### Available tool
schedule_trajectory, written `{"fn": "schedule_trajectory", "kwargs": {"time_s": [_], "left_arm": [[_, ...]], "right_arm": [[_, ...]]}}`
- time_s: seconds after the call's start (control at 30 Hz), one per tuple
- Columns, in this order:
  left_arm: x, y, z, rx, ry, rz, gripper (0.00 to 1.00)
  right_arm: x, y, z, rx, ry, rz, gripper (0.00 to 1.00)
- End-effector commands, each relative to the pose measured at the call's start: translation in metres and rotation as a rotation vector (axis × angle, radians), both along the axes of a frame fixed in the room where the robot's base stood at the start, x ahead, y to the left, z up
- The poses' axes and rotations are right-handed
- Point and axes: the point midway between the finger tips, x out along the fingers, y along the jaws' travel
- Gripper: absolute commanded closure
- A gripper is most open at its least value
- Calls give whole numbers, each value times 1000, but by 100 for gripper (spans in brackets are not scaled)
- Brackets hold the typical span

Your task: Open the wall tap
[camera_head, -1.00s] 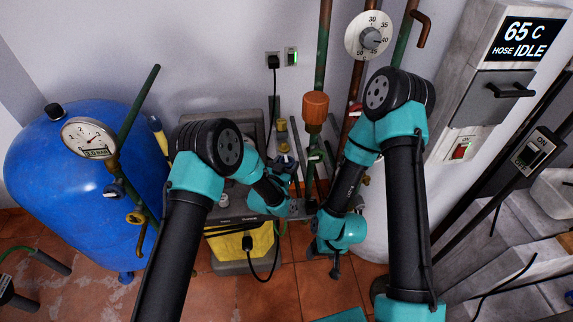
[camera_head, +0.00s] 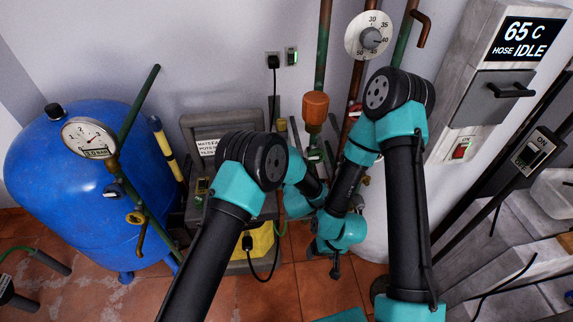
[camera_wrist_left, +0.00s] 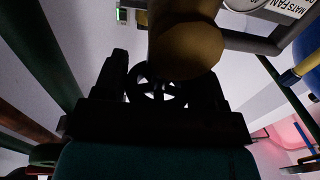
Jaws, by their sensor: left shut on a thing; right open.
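In the left wrist view a dark spoked handwheel (camera_wrist_left: 157,88) sits between the fingers of my left gripper (camera_wrist_left: 165,85), which is shut on it. A brass-coloured rounded body (camera_wrist_left: 187,48) is just above the wheel. In the head view the left arm reaches to the pipes at the wall, and its gripper and the wheel are hidden behind the arms. My right gripper (camera_head: 335,268) points down above the tiled floor, open and empty. I cannot tell the tap's opening from these frames.
A blue tank (camera_head: 85,185) with a gauge (camera_head: 88,138) stands at left. Pipes, one with an orange fitting (camera_head: 315,108), run up the wall beside a round dial (camera_head: 369,36). A grey cabinet (camera_head: 490,80) with a display is at right. A yellow bucket-like thing (camera_head: 262,243) stands low in the middle.

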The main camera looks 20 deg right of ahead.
Motion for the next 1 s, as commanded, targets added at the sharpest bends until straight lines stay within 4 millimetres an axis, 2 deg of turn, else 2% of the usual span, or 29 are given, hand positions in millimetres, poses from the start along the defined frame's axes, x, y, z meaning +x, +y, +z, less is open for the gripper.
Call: {"fn": "schedule_trajectory", "kwargs": {"time_s": [0.6, 1.0], "left_arm": [[0, -1, 0, -2, -1, 530, 59], [0, 0, 0, 0, -1, 649, 59]], "right_arm": [[0, 0, 0, 0, 0, 0, 24], [0, 0, 0, 0, 0, 0, 24]]}}
